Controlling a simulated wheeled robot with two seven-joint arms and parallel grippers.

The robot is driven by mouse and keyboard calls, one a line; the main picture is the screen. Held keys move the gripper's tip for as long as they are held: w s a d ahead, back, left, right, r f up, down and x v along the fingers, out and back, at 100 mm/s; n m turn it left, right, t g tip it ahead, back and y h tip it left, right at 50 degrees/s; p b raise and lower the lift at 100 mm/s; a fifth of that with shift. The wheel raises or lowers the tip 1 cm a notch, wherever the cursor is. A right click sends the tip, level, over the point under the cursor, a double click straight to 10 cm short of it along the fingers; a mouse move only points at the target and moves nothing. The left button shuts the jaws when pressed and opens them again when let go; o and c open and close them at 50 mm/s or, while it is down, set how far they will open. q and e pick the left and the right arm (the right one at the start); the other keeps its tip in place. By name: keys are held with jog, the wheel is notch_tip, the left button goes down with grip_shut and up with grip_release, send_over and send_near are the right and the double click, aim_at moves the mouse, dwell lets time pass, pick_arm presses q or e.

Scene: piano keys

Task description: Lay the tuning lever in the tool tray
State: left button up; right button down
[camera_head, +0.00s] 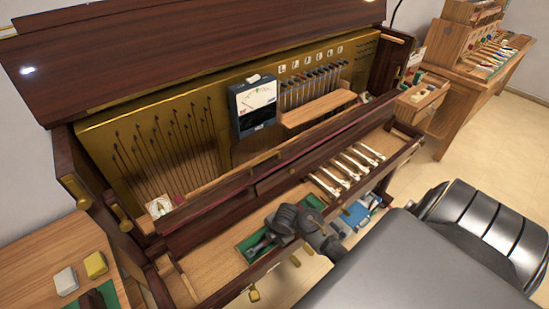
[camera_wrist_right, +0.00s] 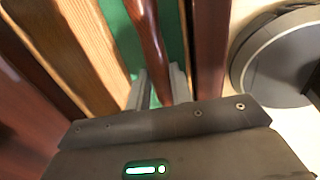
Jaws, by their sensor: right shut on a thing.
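My right gripper (camera_head: 259,246) is low over a green-lined tray (camera_head: 246,241) in the front of the open piano. In the right wrist view its two fingers (camera_wrist_right: 158,90) are closed around a slim, glossy red-brown handle, which I take to be the tuning lever (camera_wrist_right: 149,38). The handle runs away from the gripper above the green lining (camera_wrist_right: 118,25). I cannot tell whether it touches the lining. The lever's other end is hidden, and in the head view my arm and gripper cover it. My left gripper is not in view.
Wooden rails (camera_wrist_right: 208,45) flank the green strip closely. Several loose keys (camera_head: 345,165) lie to the right in the piano. A tuner with a dial (camera_head: 254,103) stands on the brass plate.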

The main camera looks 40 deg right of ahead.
jog(key=c, duration=1.2)
grip_release()
jog(key=shift+o, duration=0.2)
jog(key=shift+s+f, duration=0.1)
jog(key=shift+s+r+p, duration=0.1)
jog(key=shift+r+p, duration=0.3)
jog(key=shift+p, duration=0.1)
jog(key=p+v, duration=0.7)
jog(key=shift+s+p, duration=0.35)
jog(key=shift+f, duration=0.15)
